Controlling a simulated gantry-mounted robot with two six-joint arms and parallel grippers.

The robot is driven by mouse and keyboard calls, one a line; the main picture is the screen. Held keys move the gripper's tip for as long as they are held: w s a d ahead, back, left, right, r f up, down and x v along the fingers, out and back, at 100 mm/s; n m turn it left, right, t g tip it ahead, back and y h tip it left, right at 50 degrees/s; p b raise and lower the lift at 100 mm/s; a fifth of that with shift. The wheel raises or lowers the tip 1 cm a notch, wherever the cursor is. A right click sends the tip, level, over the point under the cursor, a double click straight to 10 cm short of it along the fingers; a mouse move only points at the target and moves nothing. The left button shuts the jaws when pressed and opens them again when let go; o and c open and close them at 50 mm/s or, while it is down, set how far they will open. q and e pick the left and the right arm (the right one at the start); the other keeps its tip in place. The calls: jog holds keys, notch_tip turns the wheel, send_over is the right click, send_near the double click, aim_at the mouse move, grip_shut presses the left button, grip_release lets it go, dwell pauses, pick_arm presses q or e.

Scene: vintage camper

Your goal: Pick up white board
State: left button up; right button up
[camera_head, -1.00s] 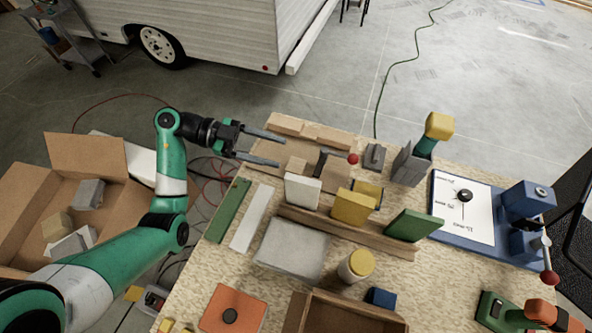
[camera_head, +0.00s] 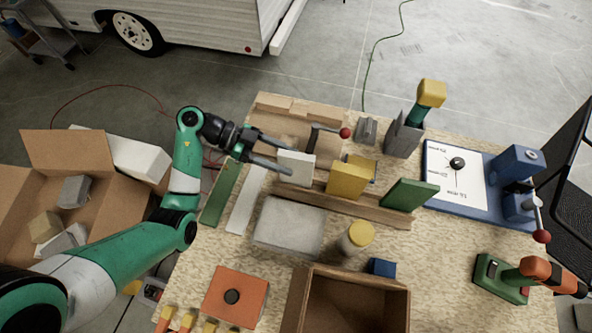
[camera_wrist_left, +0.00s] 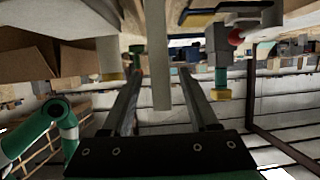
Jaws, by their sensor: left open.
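The white board (camera_head: 295,168) stands upright in a slot of the wooden rack (camera_head: 370,207), to the left of a yellow board (camera_head: 348,180) and a green board (camera_head: 408,194). My left gripper (camera_head: 286,157) comes in from the left, open, with one finger on the far side and one on the near side of the white board. In the left wrist view, a pale upright strip (camera_wrist_left: 156,60), which looks like the board edge-on, lies between the open fingers (camera_wrist_left: 163,85). Contact cannot be told. My right gripper is out of view.
A grey slab (camera_head: 289,227) and a yellow-lidded cylinder (camera_head: 356,237) sit in front of the rack. A dark bar with a red knob (camera_head: 345,133) stands behind it. A grey holder (camera_head: 403,138) is farther right. An open wooden box (camera_head: 357,305) sits at the front.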

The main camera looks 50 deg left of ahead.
aim_at(296, 164)
pick_arm(q)
jog(key=x, duration=0.3)
jog(key=shift+w+d+f+b, duration=0.1)
jog(key=shift+w+f+b, duration=0.1)
jog(key=shift+b, duration=0.1)
jog(key=shift+r, duration=0.1)
grip_shut()
